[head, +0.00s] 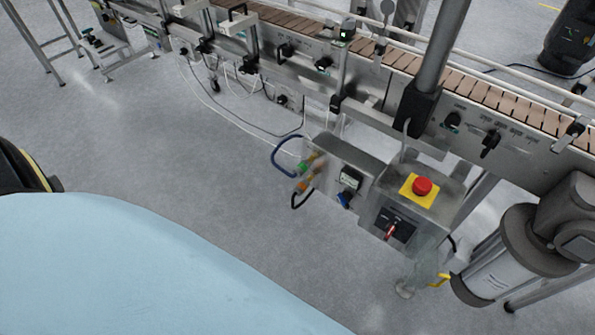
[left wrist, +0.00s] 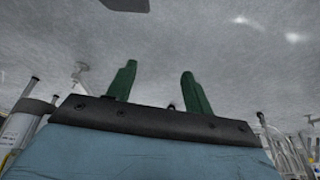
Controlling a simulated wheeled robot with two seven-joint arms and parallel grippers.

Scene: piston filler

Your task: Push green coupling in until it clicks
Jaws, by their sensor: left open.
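The green coupling (head: 303,167) is small in the head view, on the left end of the grey control box (head: 345,160) below the conveyor. Orange parts sit just beside it and a dark blue hose (head: 276,158) loops near it. It is too small to tell how deep it sits. My left gripper (left wrist: 159,70) shows only in the left wrist view, its two green fingers apart with nothing between them. Grey floor lies beyond the fingers; the coupling cannot be made out there. My right gripper is in neither view.
A red emergency stop button (head: 422,186) on a yellow plate and a red-handled switch (head: 391,230) are right of the coupling. A black hose (head: 298,202) hangs below it. The conveyor (head: 480,90) runs above. The floor (head: 190,160) to the left is clear.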

